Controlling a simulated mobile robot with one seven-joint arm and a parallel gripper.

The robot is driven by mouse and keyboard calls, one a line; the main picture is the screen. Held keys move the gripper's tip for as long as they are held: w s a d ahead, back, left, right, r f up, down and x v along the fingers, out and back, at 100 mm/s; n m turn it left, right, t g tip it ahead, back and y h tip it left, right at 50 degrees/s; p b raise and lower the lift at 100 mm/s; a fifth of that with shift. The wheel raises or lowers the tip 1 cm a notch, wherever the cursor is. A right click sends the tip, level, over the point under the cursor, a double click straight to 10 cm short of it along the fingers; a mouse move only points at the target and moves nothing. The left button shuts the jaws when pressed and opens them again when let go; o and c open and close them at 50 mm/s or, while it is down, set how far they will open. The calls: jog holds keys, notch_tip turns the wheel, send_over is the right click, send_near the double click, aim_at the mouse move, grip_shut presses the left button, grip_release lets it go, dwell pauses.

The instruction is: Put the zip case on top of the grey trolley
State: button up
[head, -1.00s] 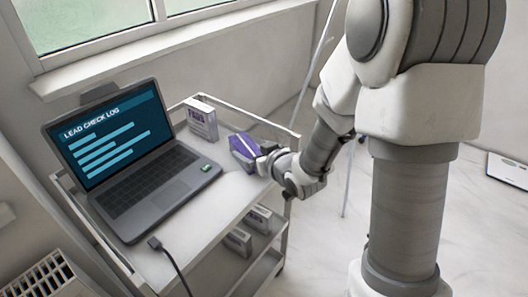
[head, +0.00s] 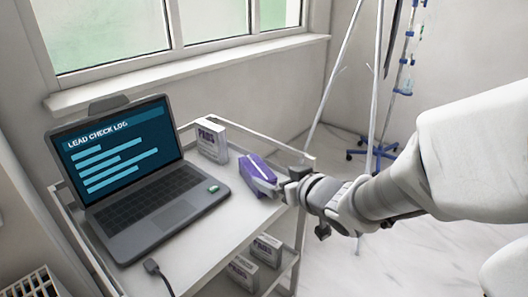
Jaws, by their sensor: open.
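The purple zip case (head: 254,170) sits on the grey trolley's top (head: 220,218), right of the laptop and near the trolley's right edge. Its near end is partly hidden by my gripper. My gripper (head: 275,185) is open, close against the right end of the case; I cannot tell whether the fingers still touch it. The case looks to rest on the top surface.
An open laptop (head: 150,205) with a small green item (head: 213,189) takes up the trolley's left part. A white box (head: 212,141) stands behind the case. More boxes (head: 266,249) sit on the lower shelf. A stand with blue wheels (head: 375,152) is behind my arm.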

jog(key=shift+d+r+h, duration=0.25)
jog(key=shift+d+h, duration=0.05)
jog(key=shift+d, duration=0.15)
jog(key=s+d+r+m+g+h, duration=0.35)
jog(key=s+d+m+h, duration=0.35)
jog(key=s, duration=0.5)
jog(key=s+a+n+g+y, duration=0.1)
jog(key=s+n+g+y, duration=0.1)
jog(key=s, duration=0.6)
jog(key=shift+s+a+f+g, duration=0.25)
jog(key=shift+s+g, duration=0.15)
jog(key=shift+g, duration=0.25)
jog(key=shift+r, duration=0.1)
notch_tip(320, 180, up, 29)
jog(key=p, duration=2.8)
jog(key=shift+f+p, duration=0.2)
jog(key=shift+p, duration=0.2)
